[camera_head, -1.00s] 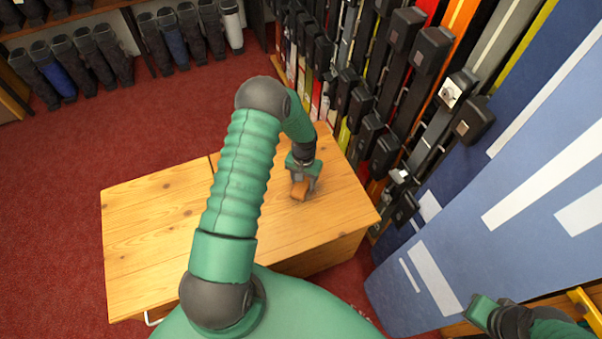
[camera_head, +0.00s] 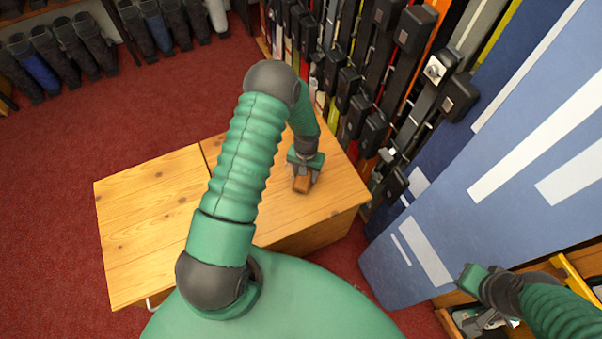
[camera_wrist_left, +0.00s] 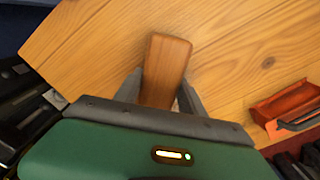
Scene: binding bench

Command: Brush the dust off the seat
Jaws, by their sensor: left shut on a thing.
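The seat is a pale wooden bench top (camera_head: 150,195) with dark knots and a seam across it. My left gripper (camera_head: 303,172) is over its right section, shut on a brown wooden brush (camera_head: 302,184). In the left wrist view the brush (camera_wrist_left: 166,68) sits between the two fingers (camera_wrist_left: 160,92), its block pointing away over the planks. Its bristles are hidden, so I cannot tell whether they touch the wood. No dust is clearly distinguishable. My right gripper (camera_head: 484,322) is at the lower right, away from the seat, with its fingers partly visible.
A red dustpan-like tray (camera_wrist_left: 284,104) lies on the wood in the left wrist view. A rack of skis (camera_head: 375,110) stands close behind the seat's right end. A blue panel (camera_head: 490,180) is to the right. Boots (camera_head: 60,55) line shelves at the back left. Red carpet (camera_head: 110,120) is open.

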